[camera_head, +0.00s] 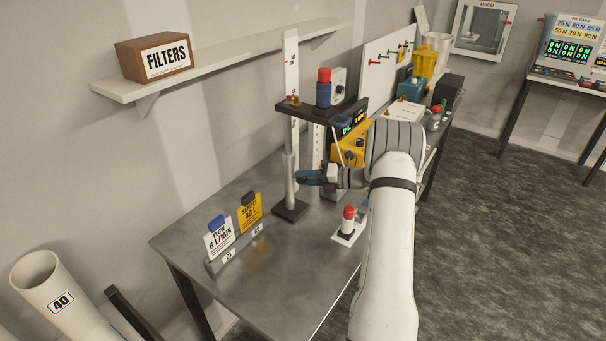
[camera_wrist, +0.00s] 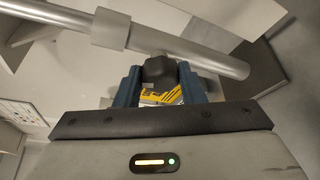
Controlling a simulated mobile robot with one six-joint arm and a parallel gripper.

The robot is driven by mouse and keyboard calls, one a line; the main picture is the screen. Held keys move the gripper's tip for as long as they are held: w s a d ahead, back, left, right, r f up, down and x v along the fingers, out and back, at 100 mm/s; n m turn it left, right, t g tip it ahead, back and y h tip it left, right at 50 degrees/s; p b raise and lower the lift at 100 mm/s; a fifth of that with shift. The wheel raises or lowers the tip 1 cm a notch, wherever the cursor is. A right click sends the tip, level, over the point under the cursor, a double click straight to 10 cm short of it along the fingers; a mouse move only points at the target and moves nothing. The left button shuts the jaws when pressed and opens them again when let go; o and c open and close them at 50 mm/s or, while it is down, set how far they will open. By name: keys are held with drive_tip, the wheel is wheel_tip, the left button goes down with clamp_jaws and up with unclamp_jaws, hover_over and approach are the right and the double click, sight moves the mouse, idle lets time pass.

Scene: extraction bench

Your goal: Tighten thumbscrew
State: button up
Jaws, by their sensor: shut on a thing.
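The thumbscrew is a dark knob (camera_wrist: 158,68) beside a metal post, seen at the middle of the wrist view. The post (camera_wrist: 190,57) crosses the wrist view at a slant with a paler, thicker collar on it. My gripper (camera_wrist: 157,75) has one blue finger on each side of the knob and is shut on it. In the head view my gripper (camera_head: 303,178) reaches in from the right to the lower part of the upright post (camera_head: 290,178). The thumbscrew is hidden there by the fingers.
The post stands on a dark base (camera_head: 290,210) on the metal bench (camera_head: 195,245). A platform (camera_head: 300,111) above carries a red-topped blue cartridge (camera_head: 323,90). A red-capped white bottle (camera_head: 348,220) stands near my arm. A card holder (camera_head: 235,250) is at the front left.

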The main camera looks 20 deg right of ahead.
drive_tip(key=shift+s+f+m+y+p, duration=0.15)
drive_tip(key=shift+m+y+p, duration=0.1)
drive_tip(key=shift+m, duration=0.4)
drive_tip(key=shift+w+f+m+y+p, duration=0.15)
drive_tip(key=shift+m+y+p, duration=0.1)
drive_tip(key=shift+m, duration=0.4)
drive_tip(key=shift+s, duration=0.1)
drive_tip(key=o, duration=1)
drive_tip(key=shift+r, duration=0.15)
drive_tip(key=b+v, duration=0.2)
drive_tip(key=v, duration=0.6)
drive_tip(key=shift+b, duration=0.35)
